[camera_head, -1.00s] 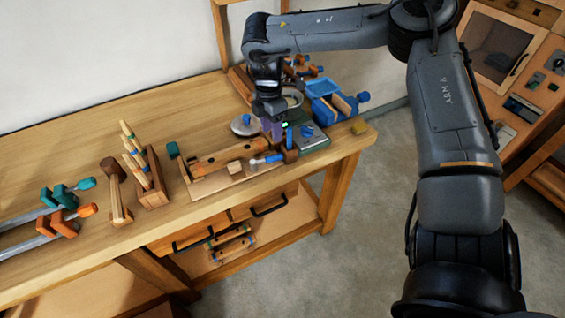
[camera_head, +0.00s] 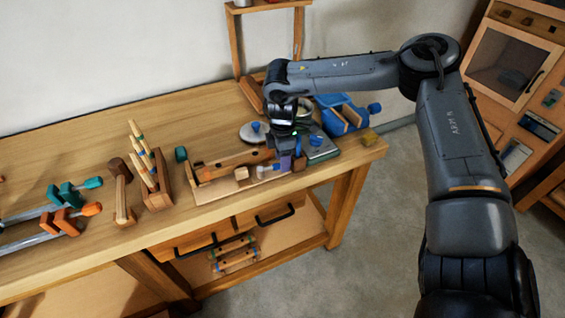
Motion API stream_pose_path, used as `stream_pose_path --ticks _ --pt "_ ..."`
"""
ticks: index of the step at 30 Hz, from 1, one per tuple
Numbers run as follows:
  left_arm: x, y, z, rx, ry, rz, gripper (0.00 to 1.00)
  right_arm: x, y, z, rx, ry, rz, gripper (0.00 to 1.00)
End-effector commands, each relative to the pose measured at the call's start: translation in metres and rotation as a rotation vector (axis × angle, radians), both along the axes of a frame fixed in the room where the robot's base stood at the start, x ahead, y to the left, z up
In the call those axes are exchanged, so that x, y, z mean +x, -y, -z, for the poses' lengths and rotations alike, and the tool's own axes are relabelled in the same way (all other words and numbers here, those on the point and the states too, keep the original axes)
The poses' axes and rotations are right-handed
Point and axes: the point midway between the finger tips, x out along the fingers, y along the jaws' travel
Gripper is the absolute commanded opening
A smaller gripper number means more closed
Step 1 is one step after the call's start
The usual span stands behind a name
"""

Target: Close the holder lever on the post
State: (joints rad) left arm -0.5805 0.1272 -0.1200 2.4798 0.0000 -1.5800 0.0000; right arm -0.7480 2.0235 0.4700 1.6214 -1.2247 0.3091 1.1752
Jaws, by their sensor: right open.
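A wooden holder board (camera_head: 228,168) lies along the front of the workbench. At its right end stands a small brown post block (camera_head: 299,163), with a blue upright piece (camera_head: 298,147) at it that may be the holder lever. A pale rod with a blue end (camera_head: 266,171) lies low beside the block. My right gripper (camera_head: 286,163) points down at the post end, its fingers beside the block and partly in front of it. It is open; whether it touches the lever is too small to tell. My left gripper is out of view.
A round metal disc with a blue knob (camera_head: 254,132) and a green-grey plate (camera_head: 322,150) sit close to my gripper. A rack of chisels (camera_head: 158,188), a mallet (camera_head: 122,190) and clamps (camera_head: 70,205) are at left. The back-left bench is clear.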

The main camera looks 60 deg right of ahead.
Motion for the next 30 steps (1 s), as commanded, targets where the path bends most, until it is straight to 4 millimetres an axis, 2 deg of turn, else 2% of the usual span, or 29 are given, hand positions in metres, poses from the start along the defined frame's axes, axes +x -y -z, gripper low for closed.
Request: stream_pose_path --ticks 4,15,24,30 --pt "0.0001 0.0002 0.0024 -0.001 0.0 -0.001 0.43 -0.0001 -0.0001 0.0106 0.001 -0.001 0.0 0.48" --pt "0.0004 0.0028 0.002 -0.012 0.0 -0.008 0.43 0.0001 0.0 0.0128 0.001 0.001 0.0 0.46" --pt "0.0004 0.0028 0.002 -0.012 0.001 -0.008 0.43 0.0001 0.0 0.0127 0.001 0.001 0.0 0.0" --pt "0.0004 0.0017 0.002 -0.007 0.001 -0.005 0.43 0.0001 0.0 0.0126 0.001 0.001 0.0 0.0"
